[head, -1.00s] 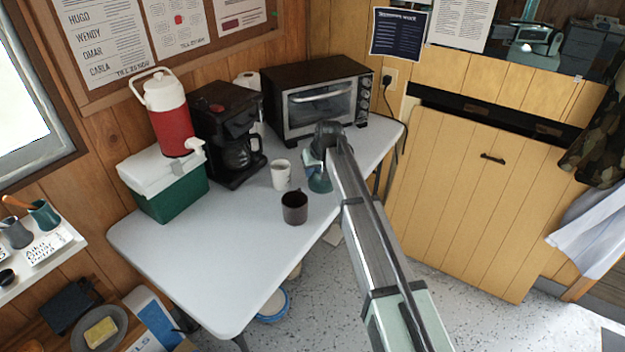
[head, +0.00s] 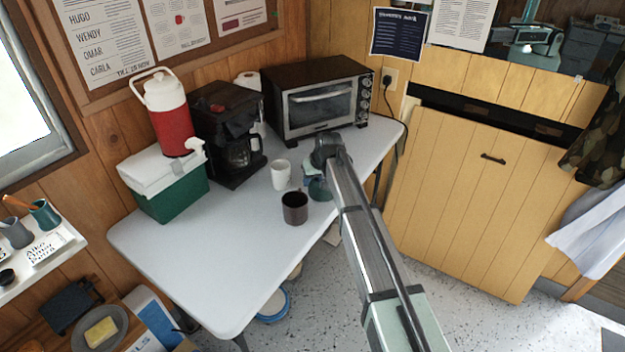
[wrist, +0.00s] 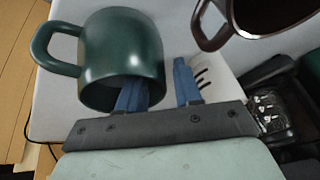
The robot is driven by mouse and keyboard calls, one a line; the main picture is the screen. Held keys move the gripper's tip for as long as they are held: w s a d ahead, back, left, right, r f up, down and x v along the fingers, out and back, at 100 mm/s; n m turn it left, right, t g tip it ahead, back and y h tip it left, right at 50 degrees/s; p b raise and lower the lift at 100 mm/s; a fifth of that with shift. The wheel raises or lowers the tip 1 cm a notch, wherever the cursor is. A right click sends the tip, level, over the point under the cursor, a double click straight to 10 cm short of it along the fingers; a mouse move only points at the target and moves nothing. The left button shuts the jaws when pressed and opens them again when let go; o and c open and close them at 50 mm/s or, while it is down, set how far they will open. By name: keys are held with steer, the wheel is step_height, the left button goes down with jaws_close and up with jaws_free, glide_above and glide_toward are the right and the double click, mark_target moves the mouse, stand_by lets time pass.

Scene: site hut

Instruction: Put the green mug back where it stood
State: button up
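The green mug (head: 318,188) is at the right edge of the white table, partly hidden by my arm in the head view. In the wrist view the green mug (wrist: 122,50) is large, its handle to the left and its dark mouth towards me. My gripper (wrist: 158,85) has two blue fingers standing apart. The left finger overlaps the mug's mouth and the right finger is outside its wall. A gap shows between the fingers, with no clear squeeze on the wall. In the head view my gripper (head: 316,168) is just above the mug.
A dark brown mug (head: 295,209) and a white mug (head: 281,175) stand close by, left of the green mug. The coffee maker (head: 228,135), toaster oven (head: 318,98) and green cooler (head: 172,193) stand behind. The table's (head: 215,265) front left is clear.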

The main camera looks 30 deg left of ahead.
steer(key=shift+o, duration=0.2)
steer(key=v, duration=1.2)
steer(key=d+f+m+g+h, duration=0.1)
steer(key=d+f+m+h, duration=0.15)
steer(key=d+f, duration=1.6)
steer(key=s+d+f+m+g, duration=0.1)
steer(key=s+d+f, duration=0.2)
steer(key=d+f, duration=0.35)
steer(key=s+d+f+m+h, duration=0.1)
steer(key=s+d+f, duration=0.1)
steer(key=d+f, duration=0.45)
steer(key=s+d+f+m+g, duration=0.1)
steer(key=s+d+f, duration=0.2)
steer(key=d+f, duration=0.3)
steer(key=s+d+f+m+g, duration=0.2)
steer(key=s+d+f, duration=0.6)
steer(key=s+d, duration=0.55)
steer(key=s+d+f+m+g, duration=0.1)
steer(key=s+d, duration=0.4)
steer(key=s, duration=0.5)
steer(key=s+d+f+m+g, duration=0.2)
steer(key=s+d, duration=0.3)
steer(key=s, duration=0.6)
steer(key=shift+f+h, duration=0.35)
steer(key=shift+f, duration=0.25)
